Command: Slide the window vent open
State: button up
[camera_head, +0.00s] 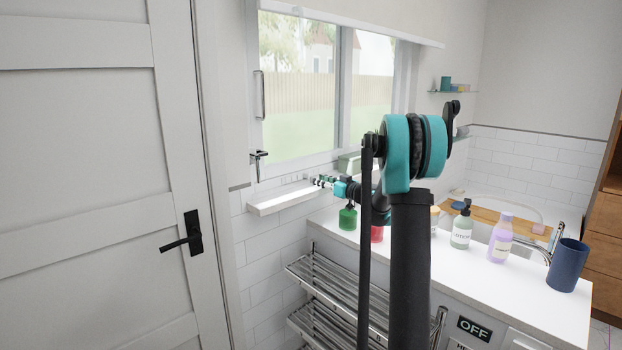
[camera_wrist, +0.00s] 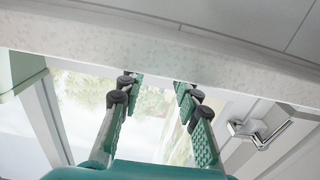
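The window (camera_head: 310,85) is at the back of the head view, with a white frame. Small pale slot-like marks (camera_head: 290,181) show below its frame, left of my gripper; I cannot tell for sure that they are the vent or how it is set. My gripper (camera_head: 322,181) is small in this view, in front of the lower window frame. In the wrist view my gripper (camera_wrist: 158,86) has its two fingers apart with nothing between them. A pale speckled strip (camera_wrist: 150,52) crosses beyond the fingertips. A metal latch (camera_wrist: 262,131) is right of the fingers.
A white shelf (camera_head: 283,198) juts out below the window. A dark latch (camera_head: 258,160) is at the frame's lower left. A counter (camera_head: 480,275) carries a green bottle (camera_head: 348,217), a soap pump (camera_head: 462,228) and a blue cup (camera_head: 567,265). A towel rack (camera_head: 325,285) stands below.

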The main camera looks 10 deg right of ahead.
aim_at(307, 175)
jog(key=shift+x, duration=2.75)
jog(key=shift+c, duration=0.3)
grip_shut()
